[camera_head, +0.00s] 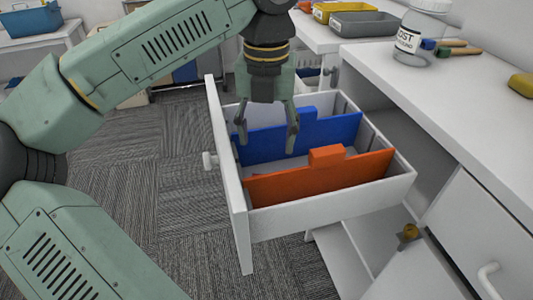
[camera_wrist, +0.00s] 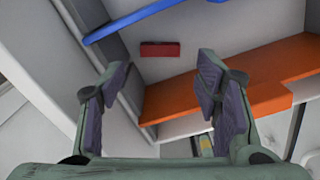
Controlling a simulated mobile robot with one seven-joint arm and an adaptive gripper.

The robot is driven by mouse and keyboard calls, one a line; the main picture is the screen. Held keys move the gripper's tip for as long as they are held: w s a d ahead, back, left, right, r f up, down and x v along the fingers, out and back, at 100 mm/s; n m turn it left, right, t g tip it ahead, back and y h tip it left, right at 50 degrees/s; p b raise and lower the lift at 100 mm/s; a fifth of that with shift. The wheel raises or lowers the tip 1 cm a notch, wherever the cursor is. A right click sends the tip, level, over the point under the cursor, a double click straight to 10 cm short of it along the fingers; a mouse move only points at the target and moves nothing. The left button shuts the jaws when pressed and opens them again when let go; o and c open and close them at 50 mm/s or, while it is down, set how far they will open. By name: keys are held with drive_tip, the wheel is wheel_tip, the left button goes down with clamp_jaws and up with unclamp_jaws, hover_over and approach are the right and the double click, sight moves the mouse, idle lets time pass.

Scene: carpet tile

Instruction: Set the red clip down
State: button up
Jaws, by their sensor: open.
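The red clip (camera_wrist: 160,49) is a small red block lying on the pale floor of the open drawer (camera_head: 330,212). In the wrist view it lies between the blue divider (camera_wrist: 140,18) and the orange divider (camera_wrist: 190,88), apart from both. It does not show in the head view. My gripper (camera_head: 267,142) is open and empty above the drawer, over the gap between the blue divider (camera_head: 330,132) and the orange divider (camera_head: 320,178). In the wrist view its spread fingers (camera_wrist: 163,82) are clear of the clip.
The drawer's tall front panel (camera_head: 228,180) stands left of my gripper. A white counter (camera_head: 450,90) to the right holds a white jar (camera_head: 418,35) and a yellow object (camera_head: 521,85). A grey tray (camera_head: 365,23) and a yellow tray (camera_head: 340,10) stand behind.

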drive_tip(key=shift+r, duration=1.55)
